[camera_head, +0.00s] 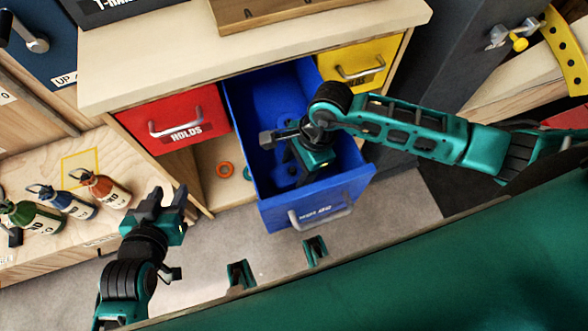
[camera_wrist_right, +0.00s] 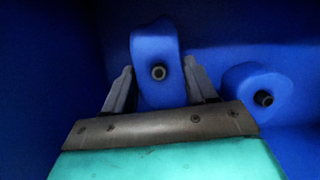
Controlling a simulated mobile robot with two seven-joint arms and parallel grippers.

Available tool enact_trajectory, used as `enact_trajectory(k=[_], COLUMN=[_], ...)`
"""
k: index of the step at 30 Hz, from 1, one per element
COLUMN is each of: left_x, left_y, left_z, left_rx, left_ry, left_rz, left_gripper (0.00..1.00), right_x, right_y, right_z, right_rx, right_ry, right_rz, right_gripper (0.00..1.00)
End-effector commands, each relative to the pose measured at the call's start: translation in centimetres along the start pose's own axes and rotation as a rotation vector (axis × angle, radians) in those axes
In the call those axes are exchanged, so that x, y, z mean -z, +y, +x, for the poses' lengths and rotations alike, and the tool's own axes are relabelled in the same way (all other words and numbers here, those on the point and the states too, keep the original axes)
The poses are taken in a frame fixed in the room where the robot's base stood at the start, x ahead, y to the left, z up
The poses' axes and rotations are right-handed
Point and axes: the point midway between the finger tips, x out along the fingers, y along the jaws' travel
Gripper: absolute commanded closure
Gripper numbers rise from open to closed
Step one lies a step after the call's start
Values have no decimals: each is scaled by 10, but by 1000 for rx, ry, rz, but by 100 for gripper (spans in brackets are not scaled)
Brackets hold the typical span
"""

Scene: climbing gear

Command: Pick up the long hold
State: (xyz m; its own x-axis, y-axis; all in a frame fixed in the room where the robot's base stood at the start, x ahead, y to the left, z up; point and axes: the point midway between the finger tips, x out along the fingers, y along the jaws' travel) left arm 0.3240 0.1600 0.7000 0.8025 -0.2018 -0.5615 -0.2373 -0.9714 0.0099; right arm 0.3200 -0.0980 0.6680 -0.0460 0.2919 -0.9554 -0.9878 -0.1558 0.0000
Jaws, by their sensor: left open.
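A long blue hold (camera_wrist_right: 155,95) with a dark bolt hole stands between the two fingers of my right gripper (camera_wrist_right: 158,65) in the right wrist view. The fingers lie close along both sides of it; I cannot tell whether they press on it. A rounder blue hold (camera_wrist_right: 250,88), also with a bolt hole, lies just to the right. In the head view my right gripper (camera_head: 300,158) reaches down into the open blue drawer (camera_head: 355,190) and hides part of its contents. My left gripper (camera_head: 166,203) is open and empty, left of the drawer.
A red drawer (camera_head: 178,118) labelled HOLDS and a yellow drawer (camera_head: 355,70) flank the blue one under a pale worktop (camera_head: 250,40). Several bottles, one of them orange-red (camera_head: 106,189), stand on a shelf at left. An orange ring (camera_head: 225,170) lies below the red drawer.

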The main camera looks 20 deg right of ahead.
Motion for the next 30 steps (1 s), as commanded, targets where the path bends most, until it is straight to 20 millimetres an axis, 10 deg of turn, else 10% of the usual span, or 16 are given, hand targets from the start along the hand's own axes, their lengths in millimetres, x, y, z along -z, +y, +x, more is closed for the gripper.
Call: enact_trajectory(k=[11, 23, 30], left_x=[0, 3, 8], left_y=[-1, -1, -4], left_z=[0, -1, -5], left_rx=[1, 3, 10], left_ry=[1, 2, 5], left_rz=[1, 1, 5], left_gripper=[57, 57, 57], right_x=[0, -3, -15], right_y=[0, -1, -2], right_z=[0, -10, -50], right_rx=[0, 3, 6], right_ry=[0, -1, -1], right_rz=[0, -2, -4], right_gripper=[82, 82, 82])
